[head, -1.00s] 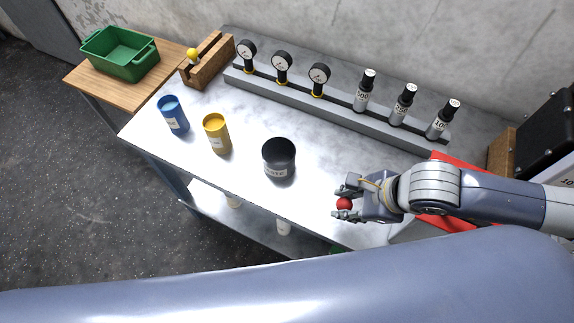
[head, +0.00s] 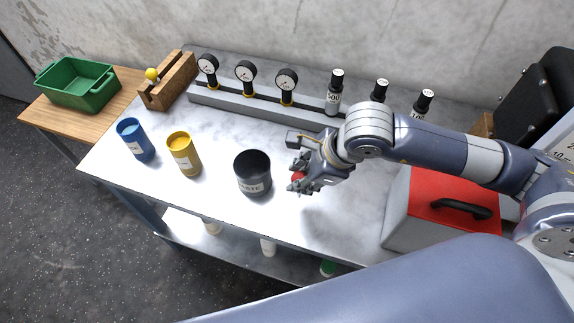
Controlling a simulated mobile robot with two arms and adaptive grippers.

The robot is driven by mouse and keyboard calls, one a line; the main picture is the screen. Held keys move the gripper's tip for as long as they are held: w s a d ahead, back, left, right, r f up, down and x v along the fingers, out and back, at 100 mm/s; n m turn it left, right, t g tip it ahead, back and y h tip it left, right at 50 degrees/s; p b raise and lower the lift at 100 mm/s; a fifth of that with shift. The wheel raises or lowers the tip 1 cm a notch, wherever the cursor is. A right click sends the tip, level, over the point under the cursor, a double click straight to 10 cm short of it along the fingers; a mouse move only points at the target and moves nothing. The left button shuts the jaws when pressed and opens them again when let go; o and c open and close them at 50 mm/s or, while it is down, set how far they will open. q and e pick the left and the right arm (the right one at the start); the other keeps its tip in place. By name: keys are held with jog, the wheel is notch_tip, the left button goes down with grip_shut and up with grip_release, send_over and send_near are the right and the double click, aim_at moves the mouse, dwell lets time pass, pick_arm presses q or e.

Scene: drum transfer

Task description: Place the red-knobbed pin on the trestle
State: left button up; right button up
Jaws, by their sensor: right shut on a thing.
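The red knob of the pin (head: 298,177) shows between the fingers of my right gripper (head: 297,178), which is shut on it. The rest of the pin is hidden. The gripper is over the metal table, just right of the black cup. The wooden trestle (head: 170,82) stands at the back left of the table, with a yellow knob (head: 152,75) on or at its left part. My left gripper is not in view; a large blue-grey part of my body fills the lower right.
A black cup (head: 253,185), a yellow cup (head: 184,160) and a blue cup (head: 135,145) stand along the front. Gauges and labelled cylinders line a grey rail (head: 235,101) behind. A red-lidded toolbox (head: 425,190) is right; a green bin (head: 78,88) sits far left.

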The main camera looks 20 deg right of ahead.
jog(key=w+f+p, duration=0.1)
jog(key=w, duration=0.1)
jog(key=w+a+f+p, duration=0.1)
jog(key=w+f+p, duration=0.1)
jog(key=w+f, duration=0.1)
jog(key=shift+w+a, duration=0.3)
jog(key=shift+a, duration=0.1)
jog(key=shift+f, duration=0.2)
jog(key=o, duration=1.1)
jog(key=shift+r, duration=0.2)
